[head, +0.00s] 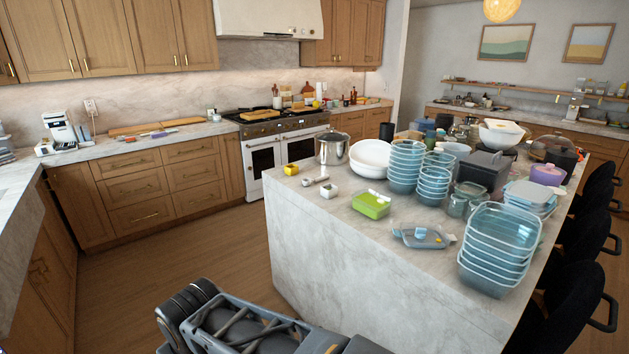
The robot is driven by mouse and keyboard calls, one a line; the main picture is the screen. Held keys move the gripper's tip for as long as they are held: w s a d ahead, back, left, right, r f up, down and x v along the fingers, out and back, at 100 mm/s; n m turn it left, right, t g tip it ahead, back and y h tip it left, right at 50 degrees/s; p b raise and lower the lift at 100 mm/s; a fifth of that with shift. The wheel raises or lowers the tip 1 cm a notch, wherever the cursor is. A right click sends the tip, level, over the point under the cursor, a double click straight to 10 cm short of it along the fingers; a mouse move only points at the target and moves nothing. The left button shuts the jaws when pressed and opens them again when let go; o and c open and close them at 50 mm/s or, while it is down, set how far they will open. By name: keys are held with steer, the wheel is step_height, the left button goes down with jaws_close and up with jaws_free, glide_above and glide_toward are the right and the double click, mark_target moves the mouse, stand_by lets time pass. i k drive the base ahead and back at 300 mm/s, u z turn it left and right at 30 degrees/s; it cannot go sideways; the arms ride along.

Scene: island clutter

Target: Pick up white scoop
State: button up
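A small pale scoop-like item (315,181) lies on the marble island top (345,235), near its left edge. It looks white or light grey and is too small to make out fully; I take it for the white scoop. A small white square dish (328,191) sits just in front of it. A yellow item (291,169) is behind it to the left. Part of my arm shows at the bottom of the head view, low and well in front of the island. My gripper's fingertips are not in view.
A steel pot (332,147), a white bowl (370,158), a green-lidded box (371,205) and stacked blue containers (497,252) crowd the island. Black chairs (570,290) line its right side. Wooden floor (180,255) is open to the left.

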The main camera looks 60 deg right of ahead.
mark_target(316, 179)
steer(key=z, duration=0.2)
steer(key=i, duration=1.85)
steer(key=z, duration=0.9)
steer(key=i, duration=1.3)
steer(key=z, duration=1.7)
steer(key=i, duration=0.8)
steer(key=z, duration=0.75)
